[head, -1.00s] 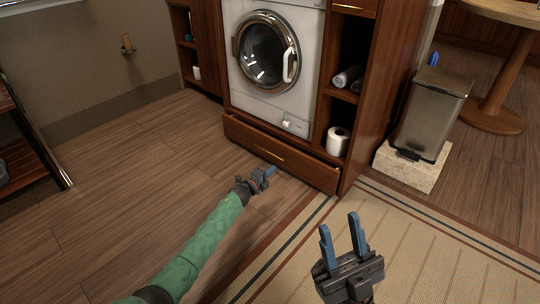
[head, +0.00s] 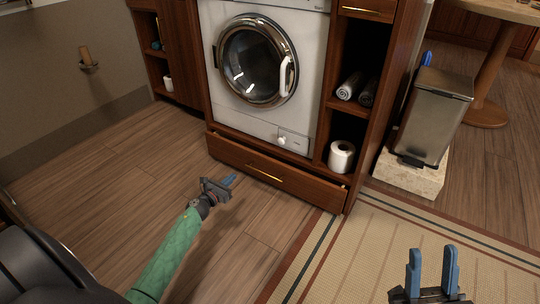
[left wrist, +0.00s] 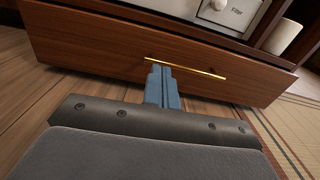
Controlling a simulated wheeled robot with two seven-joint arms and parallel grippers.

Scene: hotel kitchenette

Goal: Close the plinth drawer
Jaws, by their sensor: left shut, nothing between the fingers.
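The plinth drawer (head: 240,162) is the low wooden drawer under the washing machine. It stands out a little from the cabinet, with a gap along its top edge. Its brass handle (head: 264,173) runs along the front; it also shows in the left wrist view (left wrist: 186,68). My left gripper (head: 231,179) is shut and empty, low over the floor in front of the drawer. In the left wrist view its blue fingers (left wrist: 163,88) point at the drawer front near the handle's left end; I cannot tell whether they touch. My right gripper (head: 431,268) is open and empty above the mat.
The washing machine (head: 262,70) sits above the drawer. Shelves to its right hold a toilet roll (head: 341,156) and rolled towels (head: 350,85). A steel bin (head: 430,115) stands on a stone block (head: 410,177). A woven mat (head: 365,240) covers the right front floor; wooden floor at left is clear.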

